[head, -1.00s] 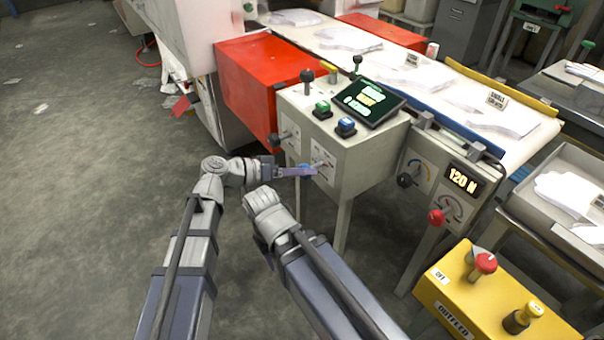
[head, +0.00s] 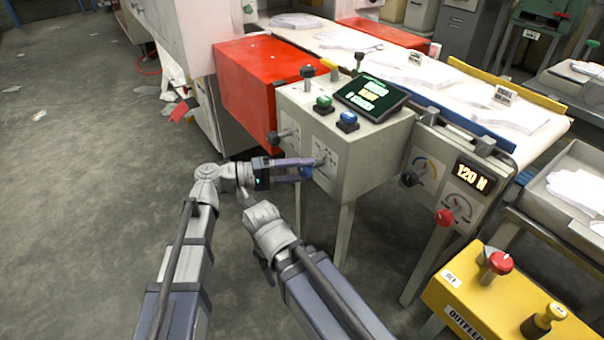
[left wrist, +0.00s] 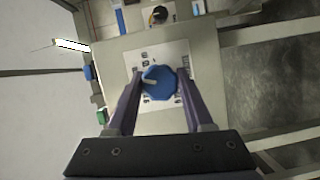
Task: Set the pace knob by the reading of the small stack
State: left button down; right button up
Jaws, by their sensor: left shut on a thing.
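A blue faceted knob (left wrist: 160,84) with a pale pointer sits on a white scale plate in the left wrist view. The pointer lies toward the left of the picture. My left gripper (left wrist: 160,92) has its purple fingers on either side of the knob, shut on it. In the head view, this gripper (head: 306,168) is at the front of the grey control box (head: 368,150), with the knob mostly hidden. A low white stack (head: 512,116) lies on the belt by a tag (head: 504,95) starting "SMALL"; the rest is too small to read.
A display (head: 474,178) reads 120 N above a red-knobbed dial (head: 445,216). A yellow outfeed box (head: 460,290) stands at lower right.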

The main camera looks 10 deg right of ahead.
pick_arm(q)
jog(key=shift+n, duration=0.4)
jog(key=shift+c, duration=1.4)
grip_release()
jog(key=shift+a, duration=0.1)
jog(key=a, duration=0.7)
jog(key=shift+w+a, duration=0.2)
jog(key=shift+a, duration=0.1)
